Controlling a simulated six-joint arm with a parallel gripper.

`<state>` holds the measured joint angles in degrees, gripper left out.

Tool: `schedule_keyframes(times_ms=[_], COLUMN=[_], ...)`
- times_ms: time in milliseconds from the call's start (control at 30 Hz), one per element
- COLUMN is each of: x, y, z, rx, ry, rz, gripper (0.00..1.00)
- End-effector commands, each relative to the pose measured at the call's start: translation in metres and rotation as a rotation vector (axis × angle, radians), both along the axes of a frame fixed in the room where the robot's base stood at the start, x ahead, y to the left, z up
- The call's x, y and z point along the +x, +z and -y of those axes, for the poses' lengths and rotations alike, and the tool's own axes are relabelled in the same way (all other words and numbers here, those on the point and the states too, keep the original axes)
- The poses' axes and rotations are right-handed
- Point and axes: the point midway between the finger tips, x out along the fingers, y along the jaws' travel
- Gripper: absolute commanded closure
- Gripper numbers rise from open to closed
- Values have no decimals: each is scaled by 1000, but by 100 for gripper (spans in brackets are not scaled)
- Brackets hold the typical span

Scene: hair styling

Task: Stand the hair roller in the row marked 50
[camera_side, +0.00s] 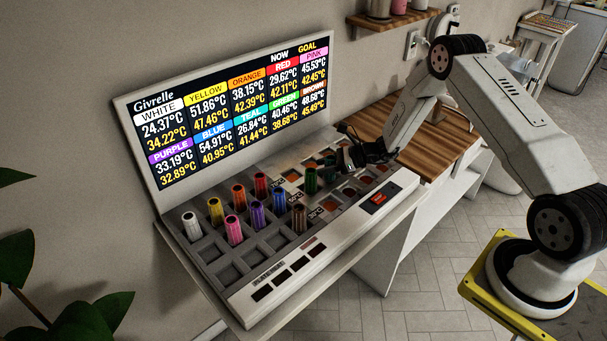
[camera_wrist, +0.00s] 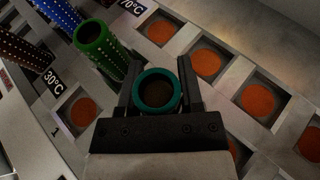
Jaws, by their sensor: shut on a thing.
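My gripper (camera_wrist: 160,85) is shut on a teal roller (camera_wrist: 158,90), seen end-on as a ring between the fingers. In the side view my gripper (camera_side: 349,160) is over the far part of the heating panel (camera_side: 283,257). The teal roller's base is hidden, so I cannot tell whether it touches the panel. A green roller (camera_wrist: 97,45) stands just left of my gripper, between the signs 30°C (camera_wrist: 53,80) and 70°C (camera_wrist: 130,7). No 50 sign is readable; the green roller covers part of that middle row. The teal roller appears over the same row.
Orange-bottomed wells (camera_wrist: 206,63) lie empty around my gripper. A brown roller (camera_side: 299,217) and a blue roller (camera_side: 279,200) stand nearby. A temperature screen (camera_side: 240,100) rises behind the panel.

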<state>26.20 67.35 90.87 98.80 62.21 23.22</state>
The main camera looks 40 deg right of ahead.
Motion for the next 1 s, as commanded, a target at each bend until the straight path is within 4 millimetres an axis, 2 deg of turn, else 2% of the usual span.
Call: schedule_keyframes(times_ms=[300, 333, 400, 433, 900, 1000], x=[0, 0, 0, 0, 0, -5], y=[-3, -3, -3, -3, 1, 3], z=[0, 0, 0, 0, 0, 6], rx=[0, 0, 0, 0, 0, 1], ry=[0, 0, 0, 0, 0, -4], rz=[0, 0, 0, 0, 0, 0], gripper=[100, 47, 24, 18, 18, 18])
